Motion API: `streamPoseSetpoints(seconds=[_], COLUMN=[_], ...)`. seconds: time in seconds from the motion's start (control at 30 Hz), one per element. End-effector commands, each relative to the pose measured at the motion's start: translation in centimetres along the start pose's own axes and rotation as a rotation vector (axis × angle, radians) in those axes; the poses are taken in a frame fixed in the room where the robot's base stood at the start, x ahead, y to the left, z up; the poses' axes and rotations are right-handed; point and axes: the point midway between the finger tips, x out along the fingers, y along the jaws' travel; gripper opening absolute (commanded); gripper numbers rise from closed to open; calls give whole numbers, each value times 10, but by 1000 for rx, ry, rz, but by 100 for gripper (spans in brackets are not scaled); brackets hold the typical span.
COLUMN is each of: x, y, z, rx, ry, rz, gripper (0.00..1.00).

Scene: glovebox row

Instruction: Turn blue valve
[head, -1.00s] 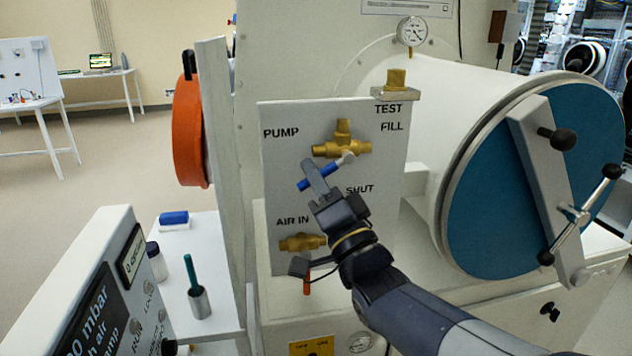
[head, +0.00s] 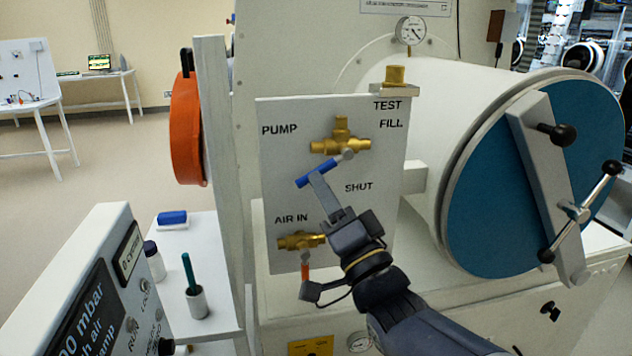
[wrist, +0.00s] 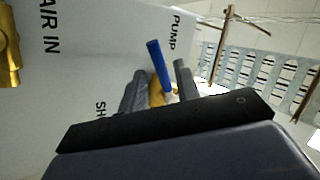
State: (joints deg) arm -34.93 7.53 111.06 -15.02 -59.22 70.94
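The blue valve has a brass body (head: 341,143) on the white panel below the label TEST and beside PUMP. Its blue handle (head: 304,181) points down and left, with a silver hub at its right end. My gripper (head: 314,176) is at the handle from below. In the wrist view the blue handle (wrist: 158,66) shows between the two fingers of my gripper (wrist: 158,84), with gaps on both sides, so the fingers are open. The wrist view does not clearly show whether a finger touches the handle. The brass body is mostly hidden there.
A large blue round door (head: 490,190) with a clamp bar is at right. A small white side shelf (head: 215,262) stands at left.

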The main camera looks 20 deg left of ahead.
Motion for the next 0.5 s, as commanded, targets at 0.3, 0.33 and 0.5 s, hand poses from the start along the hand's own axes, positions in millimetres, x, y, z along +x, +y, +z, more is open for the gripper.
streamPoseSetpoints(seconds=[0.3, 0.33, 0.5], x=[-58, -61, -69], y=[1, 1, 0], z=[0, 0, 0], rx=[-1, -1, -1], ry=[2, 2, 0], rz=[1, 1, -1], gripper=[31, 31, 31])
